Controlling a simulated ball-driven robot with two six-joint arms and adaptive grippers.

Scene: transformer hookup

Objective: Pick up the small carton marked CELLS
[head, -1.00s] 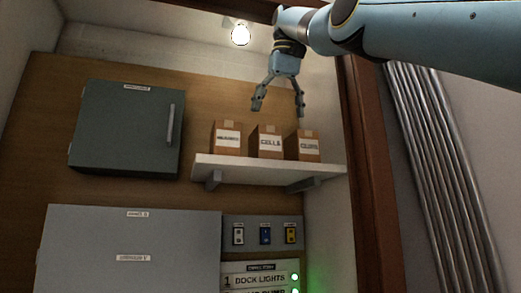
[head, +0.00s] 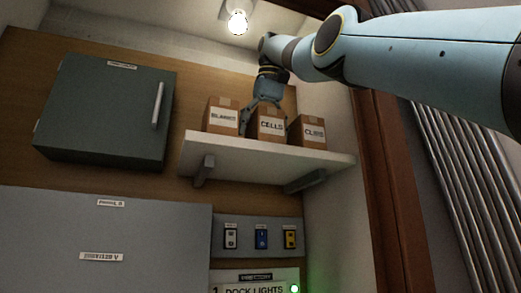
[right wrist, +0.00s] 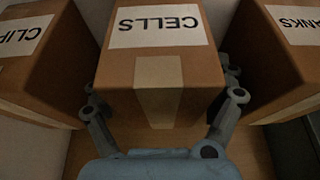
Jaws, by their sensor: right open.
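The small brown carton marked CELLS (head: 270,126) stands upright on the white shelf, in the middle of three cartons. In the right wrist view the same carton (right wrist: 158,62) fills the middle, its label upside down. My right gripper (head: 267,112) is open, pointing down from above and behind the carton. In the right wrist view one finger lies on each side of it; the right gripper (right wrist: 160,95) straddles the carton, and I cannot tell whether the fingers touch it. The fingertips are partly hidden. My left gripper is not in view.
The BLANKS carton (head: 221,115) stands to the left and the CLIPS carton (head: 308,130) to the right, each with a narrow gap. The white shelf (head: 255,155) is on brackets. A green cabinet (head: 105,110) hangs left; a lit bulb (head: 238,22) is above.

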